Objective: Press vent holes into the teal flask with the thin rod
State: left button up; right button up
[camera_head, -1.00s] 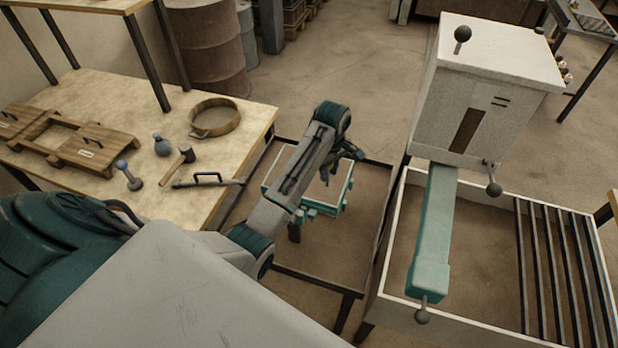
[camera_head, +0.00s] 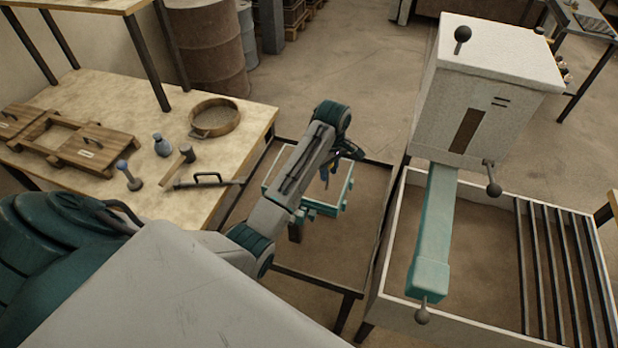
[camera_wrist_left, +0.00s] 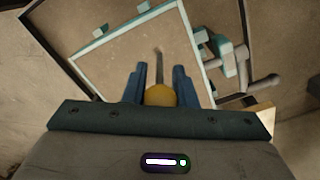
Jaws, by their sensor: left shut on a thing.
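The teal flask (camera_head: 345,196) is an open rectangular frame on the low sand-filled table, partly hidden behind my left arm in the head view. The left wrist view shows its teal rim (camera_wrist_left: 112,30) around flat, sandy fill. My left gripper (camera_head: 328,172) is over the flask. Its blue fingers (camera_wrist_left: 160,72) are shut on the thin rod (camera_wrist_left: 158,58), with the rod's round yellow handle end between them. The rod's grey shaft points at the sand inside the frame; I cannot tell whether its tip touches. My right gripper is out of view.
A wooden workbench (camera_head: 110,205) at left holds a round sieve (camera_head: 214,130), a mallet (camera_head: 176,166), a trowel (camera_head: 205,182) and wooden pattern boxes (camera_head: 85,150).

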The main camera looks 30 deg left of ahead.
pick_arm(q)
jog(key=shift+w, duration=0.2)
jog(key=w, duration=0.2)
jog(key=w+a+b, duration=0.1)
jog(key=w, duration=0.2)
jog(key=w+a+b, duration=0.1)
jog(key=w, duration=0.1)
jog(key=shift+w+f, duration=0.15)
jog(key=shift+w, duration=0.7)
jog(key=shift+s, duration=0.1)
